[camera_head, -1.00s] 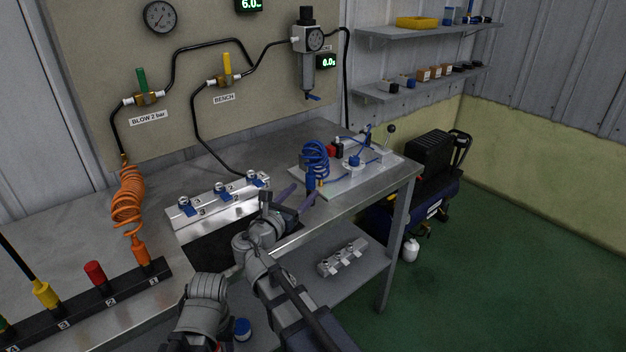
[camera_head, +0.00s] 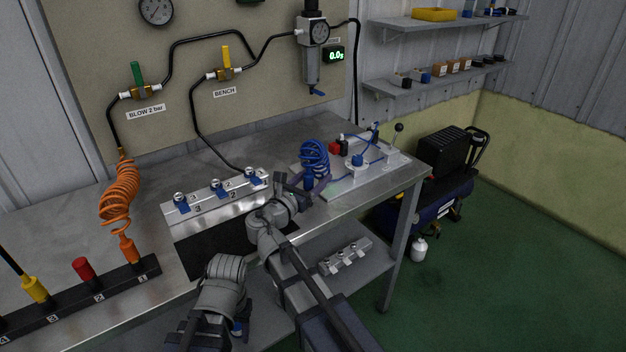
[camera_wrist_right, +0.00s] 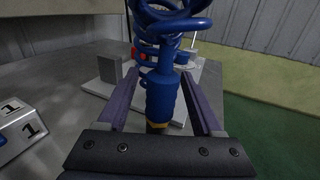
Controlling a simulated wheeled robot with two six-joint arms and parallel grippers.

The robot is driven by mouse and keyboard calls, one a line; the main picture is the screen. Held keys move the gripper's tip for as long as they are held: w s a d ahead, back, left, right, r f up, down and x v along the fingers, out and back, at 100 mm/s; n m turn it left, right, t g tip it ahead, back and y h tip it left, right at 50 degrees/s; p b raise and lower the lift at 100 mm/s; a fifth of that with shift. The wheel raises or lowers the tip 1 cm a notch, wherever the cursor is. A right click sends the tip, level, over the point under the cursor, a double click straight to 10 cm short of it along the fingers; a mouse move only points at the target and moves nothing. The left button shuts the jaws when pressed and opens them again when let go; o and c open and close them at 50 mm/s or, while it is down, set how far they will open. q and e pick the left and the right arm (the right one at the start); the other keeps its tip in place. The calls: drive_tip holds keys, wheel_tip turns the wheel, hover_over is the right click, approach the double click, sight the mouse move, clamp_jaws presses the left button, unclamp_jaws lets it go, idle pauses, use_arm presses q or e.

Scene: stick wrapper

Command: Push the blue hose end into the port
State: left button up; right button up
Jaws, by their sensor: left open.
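The blue coiled hose (camera_head: 315,155) stands at the left end of a pale board on the bench. Its blue end (camera_head: 309,182) points down; in the right wrist view the blue hose end (camera_wrist_right: 162,98) hangs upright with a brass ring below. My right gripper (camera_head: 312,188) has its purple fingers on either side of this end, with a gap showing on both sides. A metal block with numbered ports and blue levers (camera_head: 215,197) lies to the left; its corner (camera_wrist_right: 20,130) shows in the wrist view. My left gripper (camera_head: 226,270) is low at the bench's front; its fingertips are not clear.
An orange hose (camera_head: 119,195) and a black numbered rack (camera_head: 110,290) are at left. The pale board (camera_head: 375,180) carries blue tubing and a lever. A second metal block (camera_head: 345,257) lies on the lower shelf. The bench behind the port block is clear.

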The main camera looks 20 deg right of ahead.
drive_tip(key=shift+d, duration=0.1)
clamp_jaws()
idle(0.3)
idle(0.4)
wheel_tip(320, 180, up, 10)
drive_tip(key=p, duration=1)
